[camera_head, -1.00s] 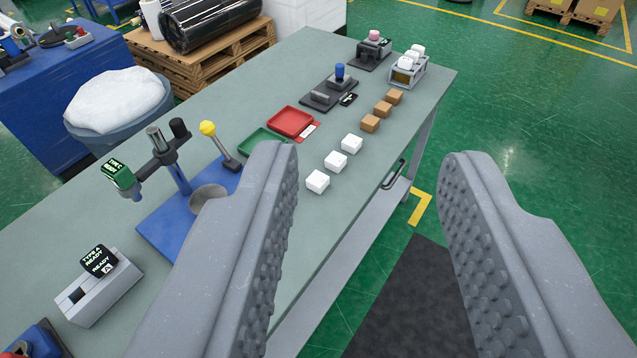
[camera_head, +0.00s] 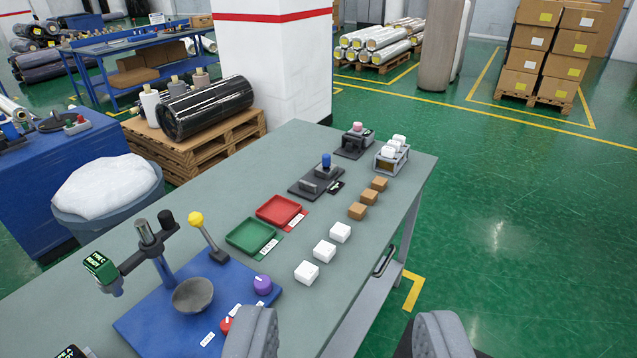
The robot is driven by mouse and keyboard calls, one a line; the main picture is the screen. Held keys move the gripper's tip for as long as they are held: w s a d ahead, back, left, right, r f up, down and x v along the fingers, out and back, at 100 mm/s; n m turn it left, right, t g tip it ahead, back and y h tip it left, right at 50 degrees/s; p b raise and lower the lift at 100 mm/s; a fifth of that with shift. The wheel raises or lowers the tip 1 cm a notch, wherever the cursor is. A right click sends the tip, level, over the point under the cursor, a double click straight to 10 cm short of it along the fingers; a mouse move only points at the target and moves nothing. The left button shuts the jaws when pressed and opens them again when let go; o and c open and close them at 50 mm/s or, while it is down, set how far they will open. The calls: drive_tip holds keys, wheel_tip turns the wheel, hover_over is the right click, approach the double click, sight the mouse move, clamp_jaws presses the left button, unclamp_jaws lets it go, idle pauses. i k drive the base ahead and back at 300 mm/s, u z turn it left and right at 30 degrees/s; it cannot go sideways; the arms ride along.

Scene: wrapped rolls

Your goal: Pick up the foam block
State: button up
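Three small white blocks stand in a row on the grey-green table, a near one (camera_head: 306,273), a middle one (camera_head: 324,251) and a far one (camera_head: 340,232). Three brown blocks, near (camera_head: 357,211), middle (camera_head: 369,197) and far (camera_head: 379,183), continue the row. I cannot tell for sure which of these is the foam block. My gripper (camera_head: 346,332) is open and empty at the bottom edge of the view, with only its grey fingertips showing. The fingers are wide apart, and all the blocks lie farther ahead, beyond the tips.
A green tray (camera_head: 251,237) and a red tray (camera_head: 279,211) lie left of the blocks. A blue board (camera_head: 150,318) carries a stand, a yellow-topped lever (camera_head: 196,219), a bowl (camera_head: 193,296) and knobs. Small devices stand at the table's far end. Open green floor lies to the right.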

sight(307, 273)
drive_tip(key=k, duration=0.5)
drive_tip(key=z, duration=0.6)
drive_tip(key=i, duration=2)
drive_tip(key=u, duration=0.15)
